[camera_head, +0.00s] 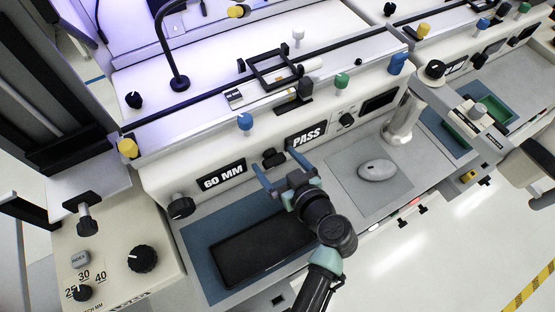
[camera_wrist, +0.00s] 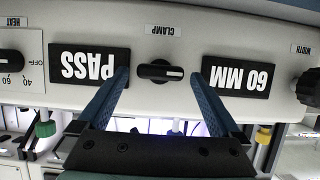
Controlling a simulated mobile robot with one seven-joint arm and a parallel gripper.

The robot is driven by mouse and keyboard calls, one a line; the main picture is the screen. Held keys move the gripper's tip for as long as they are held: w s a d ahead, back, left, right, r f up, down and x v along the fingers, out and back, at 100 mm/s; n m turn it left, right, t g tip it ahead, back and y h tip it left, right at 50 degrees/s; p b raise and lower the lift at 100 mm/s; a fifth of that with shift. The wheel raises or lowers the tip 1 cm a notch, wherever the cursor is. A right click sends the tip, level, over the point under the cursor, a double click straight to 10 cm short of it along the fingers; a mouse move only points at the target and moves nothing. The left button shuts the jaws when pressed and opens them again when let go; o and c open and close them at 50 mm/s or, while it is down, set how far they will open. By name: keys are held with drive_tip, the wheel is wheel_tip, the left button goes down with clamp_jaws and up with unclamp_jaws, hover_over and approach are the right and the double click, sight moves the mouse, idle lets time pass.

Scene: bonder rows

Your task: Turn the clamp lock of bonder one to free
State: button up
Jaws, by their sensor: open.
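The clamp lock is a black rotary knob (camera_wrist: 160,71) beside the CLAMP label (camera_wrist: 162,30), which shows upside down in the wrist view. Its grip bar lies about level there, with a white mark towards its right end. The knob also shows in the head view (camera_head: 273,158), between the 60 MM and PASS displays on the bonder's cream front panel. My gripper (camera_head: 274,165) is open in front of this panel. In the wrist view its blue fingers (camera_wrist: 160,82) stand left and right of the knob, with gaps on both sides. I see no contact. No number for this bonder is readable.
The 60 MM display (camera_wrist: 238,77) and PASS display (camera_wrist: 93,66) flank the knob. A black width knob (camera_wrist: 308,88) is farther right. Another bonder (camera_head: 480,55) stands at upper right.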

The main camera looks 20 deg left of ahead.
drive_tip(key=c, duration=1.4)
drive_tip(key=m+b, duration=0.1)
drive_tip(key=m+g+y+b, duration=0.1)
drive_tip(key=shift+w+d+f+m+g+b, duration=0.2)
drive_tip(key=shift+w+m+g+b, duration=0.1)
drive_tip(key=shift+m+b, duration=0.1)
drive_tip(key=m+y+b, duration=0.1)
drive_tip(key=m+g+y+b, duration=0.1)
drive_tip(key=m, duration=0.1)
drive_tip(key=shift+w+d+f, duration=0.15)
drive_tip(key=m+y+b, duration=0.1)
drive_tip(key=m, duration=0.1)
drive_tip(key=m+b, duration=0.1)
drive_tip(key=shift+w+d+f+m+g+y, duration=0.1)
drive_tip(key=shift+f+m+g+y, duration=0.1)
drive_tip(key=shift+m+g+y, duration=0.2)
drive_tip(key=shift+f+m+y+b, duration=0.15)
drive_tip(key=shift+m+y+b, duration=0.8)
drive_tip(key=shift+m, duration=0.95)
